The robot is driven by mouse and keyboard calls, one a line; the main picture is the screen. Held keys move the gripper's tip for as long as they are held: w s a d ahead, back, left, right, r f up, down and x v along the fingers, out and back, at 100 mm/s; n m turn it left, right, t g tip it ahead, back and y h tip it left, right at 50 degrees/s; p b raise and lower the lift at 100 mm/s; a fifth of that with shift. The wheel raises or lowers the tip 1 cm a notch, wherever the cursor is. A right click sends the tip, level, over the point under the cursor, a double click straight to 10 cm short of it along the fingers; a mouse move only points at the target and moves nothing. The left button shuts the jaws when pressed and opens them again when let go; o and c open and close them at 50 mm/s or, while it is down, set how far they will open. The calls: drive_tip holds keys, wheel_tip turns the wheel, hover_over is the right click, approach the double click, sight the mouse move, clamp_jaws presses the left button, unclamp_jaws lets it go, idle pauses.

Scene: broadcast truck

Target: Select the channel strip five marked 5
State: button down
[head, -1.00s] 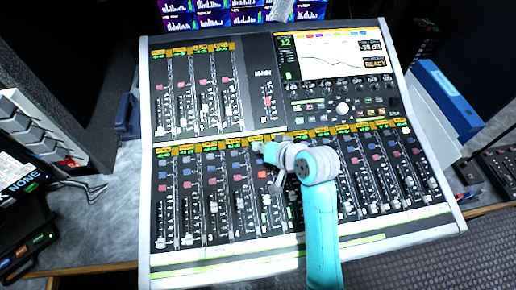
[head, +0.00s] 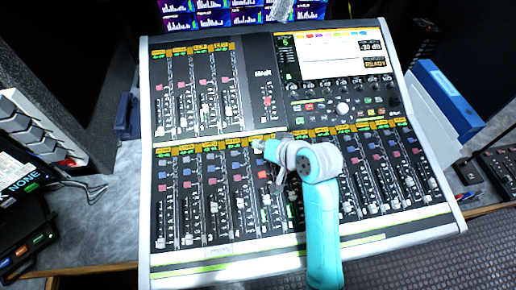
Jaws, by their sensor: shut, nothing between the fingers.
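A large mixing console (head: 262,72) fills the middle of the head view, with a row of channel strips along its lower half. The fifth lower strip from the left (head: 264,202) runs down beside my arm; its printed marking is too small to read. My gripper (head: 263,148) is shut and empty, at the upper end of this strip, and hides part of the buttons there. I cannot tell whether the fingertips touch a button. The console's screen (head: 328,55) shows a green "5" at its upper left and a mostly blank white graph.
Small monitors (head: 240,12) stand behind the console. A grey case (head: 62,110) stands at the left, with dark equipment in front.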

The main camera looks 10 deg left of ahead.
sight(261, 157)
drive_tip(key=shift+s+d+r, duration=0.1)
drive_tip(key=shift+s+r, duration=0.1)
drive_tip(key=shift+r, duration=1.05)
drive_tip(key=shift+s+r, duration=0.15)
drive_tip(key=shift+r, duration=1.1)
